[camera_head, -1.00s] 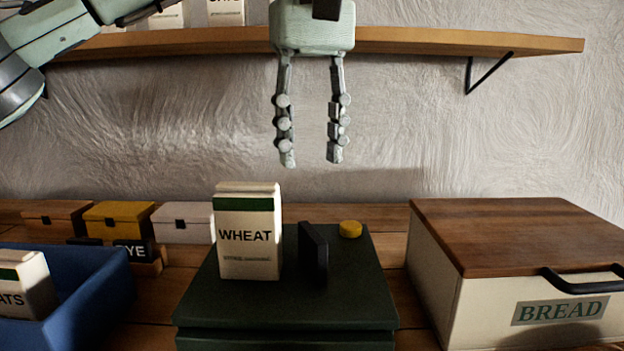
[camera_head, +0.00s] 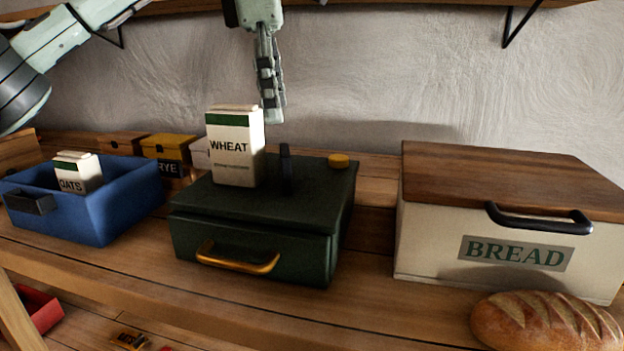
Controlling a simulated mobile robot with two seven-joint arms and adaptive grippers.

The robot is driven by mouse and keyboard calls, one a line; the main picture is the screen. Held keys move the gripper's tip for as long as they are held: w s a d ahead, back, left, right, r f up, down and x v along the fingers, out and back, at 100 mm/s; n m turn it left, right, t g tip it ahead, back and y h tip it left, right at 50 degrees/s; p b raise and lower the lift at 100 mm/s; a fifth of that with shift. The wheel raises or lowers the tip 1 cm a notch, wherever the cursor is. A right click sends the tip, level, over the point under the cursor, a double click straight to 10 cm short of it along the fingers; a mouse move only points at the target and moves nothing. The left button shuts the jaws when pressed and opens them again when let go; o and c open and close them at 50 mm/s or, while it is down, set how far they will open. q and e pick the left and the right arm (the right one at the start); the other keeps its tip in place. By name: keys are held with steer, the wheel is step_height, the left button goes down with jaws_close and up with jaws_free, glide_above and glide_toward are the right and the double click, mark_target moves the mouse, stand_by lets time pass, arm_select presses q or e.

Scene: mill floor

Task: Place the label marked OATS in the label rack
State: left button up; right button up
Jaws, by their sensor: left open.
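My left gripper (camera_head: 272,115) hangs fingers-down above the green box (camera_head: 260,213), near the wall. It is open and empty, with its fingers nearly overlapping in this view. A thin dark plate (camera_head: 287,172) stands upright on the green box beside the WHEAT carton (camera_head: 236,148), below the gripper and apart from it. No writing shows on the plate, so I cannot tell whether it is the OATS label. A dark RYE label (camera_head: 168,168) stands behind the blue bin, in what seems to be the label rack, mostly hidden. My right gripper is out of view.
A blue bin (camera_head: 118,210) holds an OATS carton (camera_head: 82,176). A bread box (camera_head: 480,232) and a loaf (camera_head: 545,322) are at right. Small boxes, including a yellow one (camera_head: 168,147), line the wall.

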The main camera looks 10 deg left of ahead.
mark_target(285, 149)
arm_select(q)
steer(key=shift+n, duration=0.6)
step_height(285, 149, down, 4)
steer(key=shift+w+f, duration=0.1)
steer(key=f, duration=0.1)
steer(key=d+f, duration=0.1)
steer(key=f, duration=0.1)
steer(key=shift+w+f, duration=0.1)
steer(key=shift+f, duration=0.35)
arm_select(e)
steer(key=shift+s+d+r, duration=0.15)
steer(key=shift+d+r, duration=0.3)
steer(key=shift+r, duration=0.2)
arm_select(q)
steer(key=shift+c, duration=0.2)
steer(key=c, duration=1.3)
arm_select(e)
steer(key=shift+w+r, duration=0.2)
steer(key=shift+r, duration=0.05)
arm_select(q)
steer(key=shift+r, duration=0.15)
